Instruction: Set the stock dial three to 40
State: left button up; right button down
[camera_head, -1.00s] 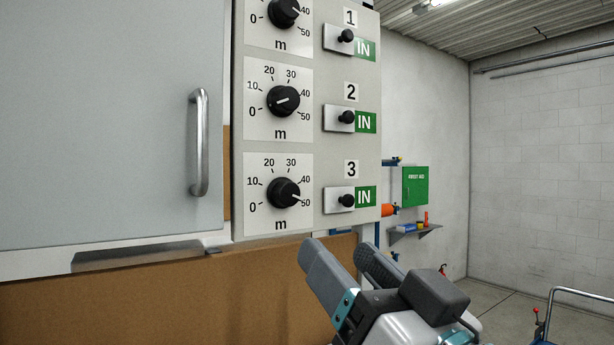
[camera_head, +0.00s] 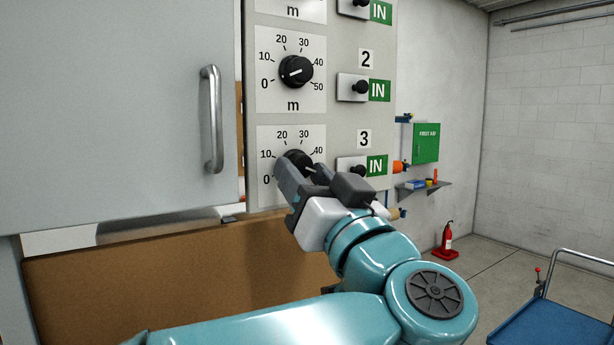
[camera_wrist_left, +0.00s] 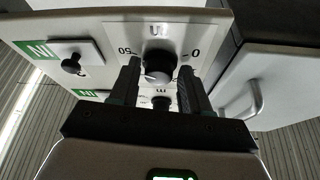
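Stock dial three (camera_head: 297,159) is a round black knob on a white scale plate marked 0 to 50, low on the grey panel. My left gripper (camera_head: 303,174) is at this dial and covers its lower part and the 50 mark. In the left wrist view the picture is turned over, and the dial (camera_wrist_left: 158,64) sits between the two open fingers (camera_wrist_left: 159,74), with a small gap seeming to show beside it. A pale pointer mark shows on the knob's lower left there, on the side of the 50. My right gripper is not in view.
The label 3 switch (camera_head: 352,166), with a green IN sign (camera_head: 377,165), is close to the right of my gripper. A cabinet door with a metal handle (camera_head: 211,119) is at left. A brown board (camera_head: 170,275) lies below.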

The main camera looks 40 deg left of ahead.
pick_arm(q)
jog(key=shift+a, duration=0.1)
jog(key=c, duration=0.5)
jog(key=shift+c, duration=0.6)
jog(key=shift+n, duration=0.4)
jog(key=shift+w+f+n+g+b, duration=0.15)
jog(key=shift+n+g+b, duration=0.35)
jog(key=shift+n, duration=0.3)
jog(key=n+g, duration=0.1)
jog(key=n+g+y, duration=0.1)
jog(key=n, duration=0.1)
jog(key=shift+w+d+n+b, duration=0.1)
jog(key=shift+d+n+b, duration=0.1)
jog(key=shift+n+b, duration=0.15)
jog(key=n+g, duration=0.1)
jog(key=n, duration=0.2)
jog(key=shift+w+g+y, duration=0.1)
jog(key=shift+g+y, duration=0.2)
jog(key=shift+g, duration=0.1)
jog(key=shift+w+d+r+n+g, duration=0.15)
jog(key=shift+n+g, duration=0.25)
jog(key=shift+n, duration=0.55)
jog(key=shift+s+a+r+n+g, duration=0.1)
jog(key=shift+n+g, duration=0.3)
jog(key=shift+n, duration=0.5)
